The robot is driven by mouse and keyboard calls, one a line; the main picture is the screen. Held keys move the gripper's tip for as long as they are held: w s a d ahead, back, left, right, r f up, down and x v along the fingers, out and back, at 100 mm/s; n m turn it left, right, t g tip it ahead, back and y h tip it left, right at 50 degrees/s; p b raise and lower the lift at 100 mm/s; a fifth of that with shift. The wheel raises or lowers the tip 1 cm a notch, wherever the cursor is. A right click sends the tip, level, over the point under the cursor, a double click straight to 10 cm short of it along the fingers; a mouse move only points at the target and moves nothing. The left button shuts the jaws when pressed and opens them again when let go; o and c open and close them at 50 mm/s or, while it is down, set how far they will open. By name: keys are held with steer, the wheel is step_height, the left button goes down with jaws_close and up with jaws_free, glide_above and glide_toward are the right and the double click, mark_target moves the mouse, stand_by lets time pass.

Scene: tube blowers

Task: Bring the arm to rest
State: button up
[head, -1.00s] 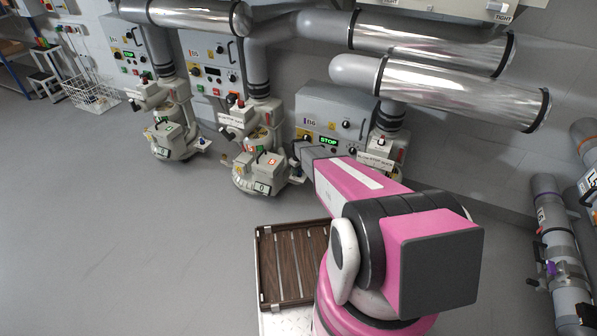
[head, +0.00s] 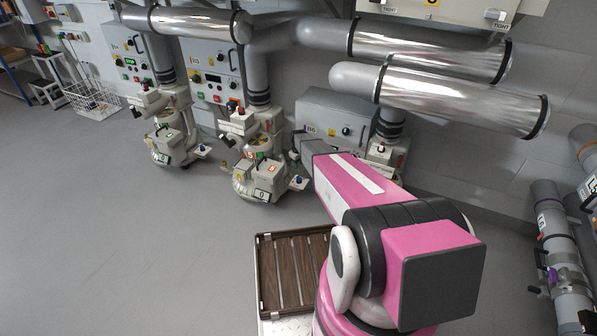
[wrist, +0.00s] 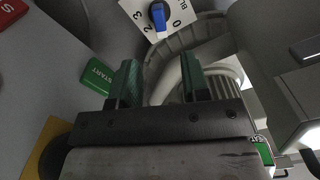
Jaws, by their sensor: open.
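My pink arm (head: 345,185) reaches from the lower right of the head view toward the third blower machine (head: 385,155). Its grey wrist end (head: 318,146) is in front of that machine's control panel (head: 335,112). In the wrist view my gripper (wrist: 160,82) is open, with two green-padded fingers apart and nothing between them. Past the fingers are a white dial plate with a blue knob (wrist: 158,17), a green START button (wrist: 98,75) and a ribbed grey pipe part (wrist: 205,40). I cannot tell whether the fingers touch anything.
Two more blower machines (head: 258,165) (head: 172,135) stand along the wall to the left. Large silver pipes (head: 460,95) run overhead. A brown slatted tray (head: 290,270) is beside my arm's base. The grey floor (head: 110,220) at the left is clear. A valve pipe (head: 560,250) stands at the right.

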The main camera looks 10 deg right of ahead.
steer(key=shift+r, duration=0.5)
steer(key=s+r+m, duration=0.2)
steer(key=s+r, duration=0.7)
steer(key=s, duration=0.3)
steer(key=s+r+m, duration=0.2)
steer(key=s+r, duration=0.7)
steer(key=s, duration=0.4)
steer(key=s+r+m, duration=0.2)
steer(key=s+r, duration=0.7)
steer(key=s, duration=0.3)
steer(key=shift+s+d+m, duration=0.3)
steer(key=shift+d+m, duration=0.1)
